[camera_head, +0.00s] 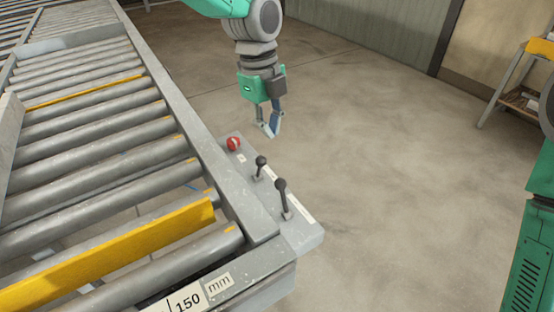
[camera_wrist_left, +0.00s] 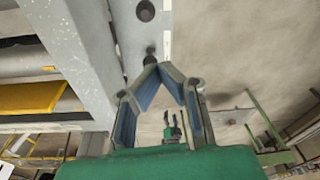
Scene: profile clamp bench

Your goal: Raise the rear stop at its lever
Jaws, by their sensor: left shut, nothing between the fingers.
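My left gripper (camera_head: 269,133) is shut and empty, fingers pointing down just right of the control ledge (camera_head: 304,232), apart from the levers. Two black-knobbed levers stand on the ledge: a farther one (camera_head: 260,163) and a nearer one (camera_head: 283,196). In the left wrist view two dark knobs (camera_wrist_left: 146,11) show past the closed fingertips (camera_wrist_left: 158,68). Two yellow stops lie across the conveyor: a thin far one (camera_head: 85,92), low between rollers, and a near one (camera_head: 120,252) showing a tall plate. I cannot tell which lever belongs to which stop. My right gripper is not in view.
A red button (camera_head: 233,143) sits at the far end of the ledge. The grey conveyor rail (camera_head: 190,120) runs along the left of the ledge. The concrete floor right of it is clear. A stand with a yellow top (camera_head: 541,47) is at the far right.

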